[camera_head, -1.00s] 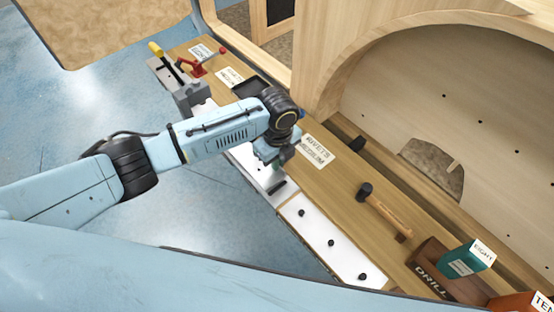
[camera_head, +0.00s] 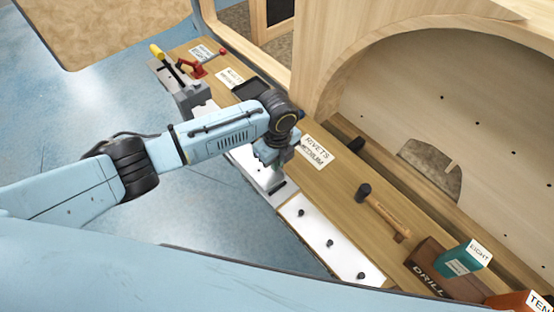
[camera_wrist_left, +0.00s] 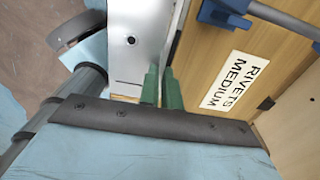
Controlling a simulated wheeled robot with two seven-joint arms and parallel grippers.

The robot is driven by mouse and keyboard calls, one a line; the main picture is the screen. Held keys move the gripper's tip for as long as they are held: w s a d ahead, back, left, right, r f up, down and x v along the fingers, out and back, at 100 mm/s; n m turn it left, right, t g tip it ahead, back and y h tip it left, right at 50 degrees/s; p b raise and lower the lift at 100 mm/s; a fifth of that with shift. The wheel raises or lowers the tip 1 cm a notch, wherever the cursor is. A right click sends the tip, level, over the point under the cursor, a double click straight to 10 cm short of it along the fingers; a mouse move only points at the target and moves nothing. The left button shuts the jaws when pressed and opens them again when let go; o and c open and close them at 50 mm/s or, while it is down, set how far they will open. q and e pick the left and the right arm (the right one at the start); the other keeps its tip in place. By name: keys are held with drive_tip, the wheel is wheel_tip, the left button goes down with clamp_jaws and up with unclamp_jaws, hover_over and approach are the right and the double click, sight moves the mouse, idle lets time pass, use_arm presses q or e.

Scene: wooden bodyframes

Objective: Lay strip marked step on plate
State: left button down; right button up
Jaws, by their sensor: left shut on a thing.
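My left gripper (camera_head: 273,158) points down over the front edge of the bench. In the left wrist view its green fingers (camera_wrist_left: 162,88) are shut at the edge of a pale metal strip (camera_wrist_left: 134,40) with a dark round hole. The strip (camera_head: 258,174) also shows below the gripper in the head view, partly hidden by the wrist. I cannot read a step mark on it. A white plate (camera_head: 316,233) with 3 dark pegs lies along the bench front, just right of the strip's dark end. I cannot tell whether they touch. My right gripper is out of view.
A label reading rivets medium (camera_head: 319,151) lies beside the gripper. A hammer (camera_head: 384,213), a drill box (camera_head: 431,264) and a teal box (camera_head: 466,258) are to the right. A wooden arch stands behind.

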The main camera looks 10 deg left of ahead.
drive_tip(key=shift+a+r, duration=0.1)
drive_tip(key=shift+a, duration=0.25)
use_arm(q)
drive_tip(key=shift+f, duration=0.25)
drive_tip(key=shift+f, duration=0.35)
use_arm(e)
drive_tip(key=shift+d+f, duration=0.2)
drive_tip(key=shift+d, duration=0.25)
use_arm(q)
drive_tip(key=c, duration=1.6)
unclamp_jaws()
drive_tip(key=shift+o, duration=0.4)
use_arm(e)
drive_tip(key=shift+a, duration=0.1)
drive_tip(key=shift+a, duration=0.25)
